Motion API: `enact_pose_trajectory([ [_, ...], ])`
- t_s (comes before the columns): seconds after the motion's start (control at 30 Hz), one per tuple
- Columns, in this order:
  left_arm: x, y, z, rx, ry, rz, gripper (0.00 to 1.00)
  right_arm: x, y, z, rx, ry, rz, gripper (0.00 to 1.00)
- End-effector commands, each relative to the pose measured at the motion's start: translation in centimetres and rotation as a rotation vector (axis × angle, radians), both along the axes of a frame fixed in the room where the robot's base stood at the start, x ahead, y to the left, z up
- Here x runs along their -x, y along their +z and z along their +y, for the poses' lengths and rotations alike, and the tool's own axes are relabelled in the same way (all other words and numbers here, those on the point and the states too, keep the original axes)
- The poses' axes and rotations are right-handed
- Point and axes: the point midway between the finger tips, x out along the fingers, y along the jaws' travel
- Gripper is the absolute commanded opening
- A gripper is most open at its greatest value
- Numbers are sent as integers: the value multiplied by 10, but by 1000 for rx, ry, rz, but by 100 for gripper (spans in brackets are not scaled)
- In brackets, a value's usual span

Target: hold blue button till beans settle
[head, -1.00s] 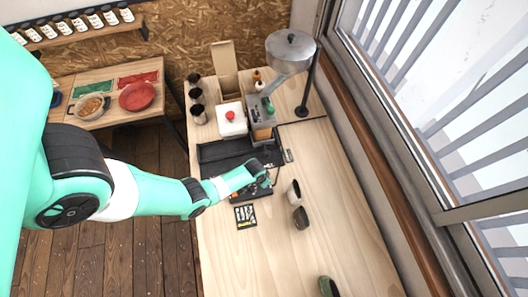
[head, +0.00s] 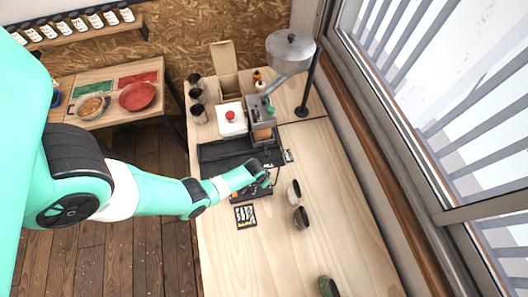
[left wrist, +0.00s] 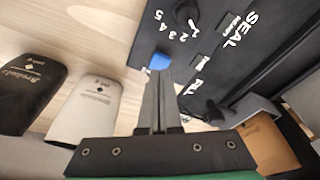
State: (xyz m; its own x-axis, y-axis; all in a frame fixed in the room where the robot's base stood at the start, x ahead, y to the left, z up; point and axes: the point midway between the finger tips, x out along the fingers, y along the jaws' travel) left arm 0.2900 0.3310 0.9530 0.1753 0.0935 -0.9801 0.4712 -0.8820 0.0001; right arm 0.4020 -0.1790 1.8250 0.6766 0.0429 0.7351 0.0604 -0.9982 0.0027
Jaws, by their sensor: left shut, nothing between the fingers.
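The blue button (left wrist: 159,61) sits at the edge of a black control panel (left wrist: 215,60) marked SEAL and FILL, with a numbered dial (left wrist: 186,12). My left gripper (left wrist: 158,84) is shut and empty. Its fingertips are at the button in the left wrist view; I cannot tell whether it is pressed down. In the head view my left gripper (head: 262,178) is over the panel (head: 250,194) and hides the button. The grey dispenser (head: 259,108) with a brown bean-coloured front stands behind it, under the metal hopper (head: 290,50). My right gripper is not in view.
A white bag (left wrist: 84,108) and a black bag (left wrist: 28,92) are left of my gripper in the wrist view. A brown package (left wrist: 268,146) is at right. A white box with a red button (head: 231,119) stands beside the dispenser. The front table is mostly clear.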

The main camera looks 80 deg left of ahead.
Motion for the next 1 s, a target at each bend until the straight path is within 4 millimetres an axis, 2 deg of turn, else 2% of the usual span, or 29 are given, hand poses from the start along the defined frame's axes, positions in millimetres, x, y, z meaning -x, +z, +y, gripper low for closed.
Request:
enact_pose_trajectory([
  [0.77, -4, 0, 2, 0, 0, 0, 0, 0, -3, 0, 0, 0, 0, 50],
  [1.0, -4, -7, 2, 0, 0, 0, 0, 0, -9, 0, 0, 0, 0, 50],
])
